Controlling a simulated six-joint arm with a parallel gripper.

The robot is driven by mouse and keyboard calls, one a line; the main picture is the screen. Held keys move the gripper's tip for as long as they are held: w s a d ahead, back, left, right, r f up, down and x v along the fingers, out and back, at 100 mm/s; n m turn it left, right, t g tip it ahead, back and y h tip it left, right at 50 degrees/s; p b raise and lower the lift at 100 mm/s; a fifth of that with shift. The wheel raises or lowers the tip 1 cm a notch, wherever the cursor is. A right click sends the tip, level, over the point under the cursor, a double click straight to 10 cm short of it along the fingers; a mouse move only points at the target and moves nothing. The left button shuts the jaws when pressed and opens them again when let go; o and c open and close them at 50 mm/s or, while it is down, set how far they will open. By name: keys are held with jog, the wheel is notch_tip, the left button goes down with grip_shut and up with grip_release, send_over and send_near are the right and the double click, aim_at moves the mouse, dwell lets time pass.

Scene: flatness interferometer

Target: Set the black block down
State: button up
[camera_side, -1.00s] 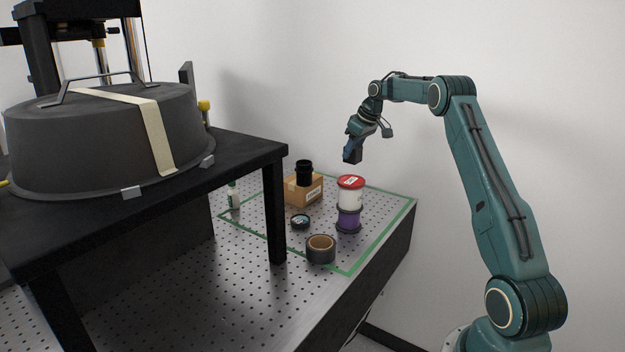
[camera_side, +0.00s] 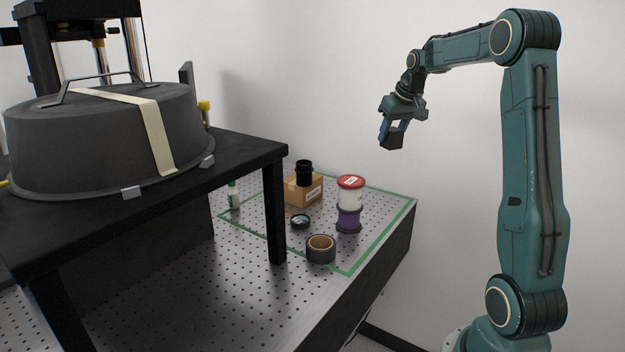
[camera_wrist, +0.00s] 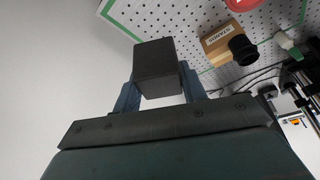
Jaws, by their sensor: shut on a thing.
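The black block (camera_side: 393,137) is held in the air by my gripper (camera_side: 388,122), to the right of and above the taped area of the table. My gripper is shut on it. In the wrist view the block (camera_wrist: 155,68) sits between the two blue fingers of my gripper (camera_wrist: 160,88), with its far end sticking out past them. Nothing touches the block from below. Its lower side is clear of the perforated table (camera_side: 380,222).
A black raised platform (camera_side: 240,155) stands left.

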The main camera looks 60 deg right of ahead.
jog(key=shift+s+a+r, duration=0.35)
jog(key=shift+s+a, duration=0.2)
jog(key=shift+s, duration=0.05)
jog(key=w+a+n+y, duration=0.1)
jog(key=w+a+n, duration=0.2)
jog(key=w+a, duration=0.95)
jog(key=w+a+n+y, duration=0.1)
jog(key=w+a+n, duration=0.2)
jog(key=w+a, duration=0.95)
jog(key=shift+t, duration=0.4)
jog(key=shift+w+d+f, duration=0.45)
jog(key=shift+w+f, duration=0.05)
jog(key=shift+f, duration=2.85)
jog(key=shift+w+d+f, duration=0.45)
jog(key=shift+f, duration=2.95)
jog(key=shift+w+d+f, duration=0.45)
jog(key=shift+w+f, duration=0.05)
jog(key=shift+f, duration=2.85)
jog(key=shift+f, duration=0.15)
jog(key=o, duration=1.2)
jog(key=shift+c, duration=0.2)
